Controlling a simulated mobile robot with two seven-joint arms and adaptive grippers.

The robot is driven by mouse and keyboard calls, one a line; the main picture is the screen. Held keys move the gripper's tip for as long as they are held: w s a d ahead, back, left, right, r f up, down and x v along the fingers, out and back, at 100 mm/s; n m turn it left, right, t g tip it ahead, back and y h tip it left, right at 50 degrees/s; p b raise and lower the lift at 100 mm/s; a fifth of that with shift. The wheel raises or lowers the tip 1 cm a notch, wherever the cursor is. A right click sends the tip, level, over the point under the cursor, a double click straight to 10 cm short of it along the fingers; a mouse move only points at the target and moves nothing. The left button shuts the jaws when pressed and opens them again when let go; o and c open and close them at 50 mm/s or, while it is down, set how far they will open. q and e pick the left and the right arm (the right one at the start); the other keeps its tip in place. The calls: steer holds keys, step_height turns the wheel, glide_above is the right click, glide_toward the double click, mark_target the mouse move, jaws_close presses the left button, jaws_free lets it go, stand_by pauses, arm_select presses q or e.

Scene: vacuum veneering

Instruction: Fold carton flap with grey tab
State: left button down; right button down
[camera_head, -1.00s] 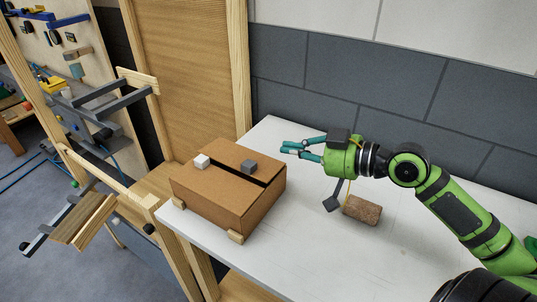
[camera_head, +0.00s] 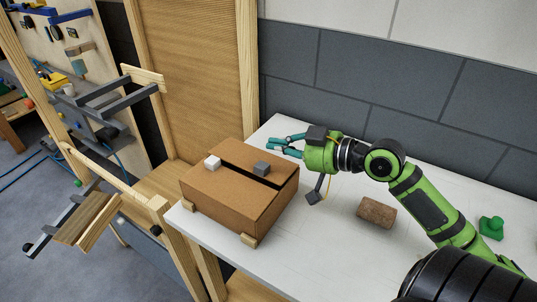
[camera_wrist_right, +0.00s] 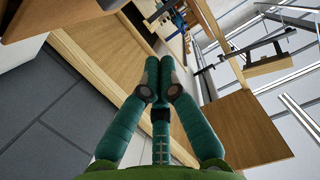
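The brown cardboard carton (camera_head: 225,210) sits on the white table near its left end. Its two top flaps lie about flat with a dark slot between them. My left gripper is not in view.
A brown cork-like block (camera_head: 377,212) and a green object (camera_head: 491,227) lie on the white table (camera_head: 310,245). Wooden posts and a panel (camera_head: 195,70) stand behind the carton. A rack with grey bars (camera_head: 115,100) is at left. The front table is clear.

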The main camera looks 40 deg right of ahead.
mark_target(269, 174)
steer(key=shift+p+x, duration=0.3)
steer(key=shift+x, duration=0.95)
step_height(269, 174, down, 3)
steer(key=shift+s+a+r, duration=0.1)
steer(key=shift+s+f, duration=0.1)
steer(key=shift+f, duration=0.5)
